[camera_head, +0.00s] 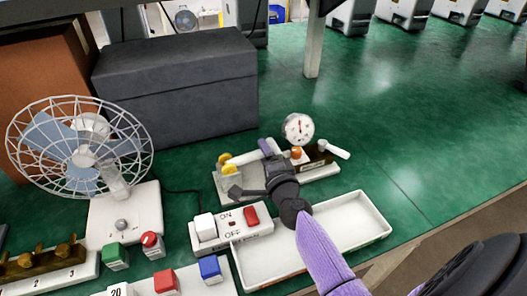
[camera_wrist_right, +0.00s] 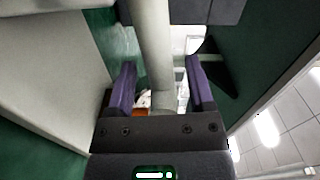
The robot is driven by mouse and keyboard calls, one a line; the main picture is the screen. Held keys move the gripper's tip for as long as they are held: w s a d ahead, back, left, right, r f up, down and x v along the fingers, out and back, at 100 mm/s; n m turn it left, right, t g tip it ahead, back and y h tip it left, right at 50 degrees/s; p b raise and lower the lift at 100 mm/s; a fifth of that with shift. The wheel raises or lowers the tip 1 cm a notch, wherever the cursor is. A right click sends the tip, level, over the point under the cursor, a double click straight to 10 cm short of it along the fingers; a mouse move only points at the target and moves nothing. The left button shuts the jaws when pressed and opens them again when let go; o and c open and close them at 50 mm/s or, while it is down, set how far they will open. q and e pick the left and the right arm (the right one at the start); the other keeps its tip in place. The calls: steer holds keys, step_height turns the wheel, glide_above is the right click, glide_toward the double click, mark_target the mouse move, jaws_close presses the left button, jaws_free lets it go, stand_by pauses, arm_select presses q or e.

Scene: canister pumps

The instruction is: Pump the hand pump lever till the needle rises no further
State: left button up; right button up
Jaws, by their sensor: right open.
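The hand pump's round white gauge (camera_head: 298,128) stands at the back of the pump base (camera_head: 318,172); its dark needle looks close to upright, but the reading is too small to tell. My right gripper (camera_head: 266,152) is over the pump, its purple fingers open, and it hides part of the pump body. In the right wrist view, a pale round bar (camera_wrist_right: 154,45), seemingly the pump lever, runs between the open fingers (camera_wrist_right: 161,88), with gaps at both sides. In the head view a pale bar (camera_head: 245,158) shows left of the gripper. My left gripper is not in view.
A white tray (camera_head: 378,225) lies in front of the pump, under my right arm. An ON/OFF switch box (camera_head: 262,228) is at its left. A caged fan (camera_head: 83,158), a dark box (camera_head: 178,90) and coloured buttons stand left. The green table is clear at right.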

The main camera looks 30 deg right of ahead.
steer(key=shift+w+d, duration=0.1)
steer(key=shift+w, duration=0.35)
jaws_close()
stand_by(1.1)
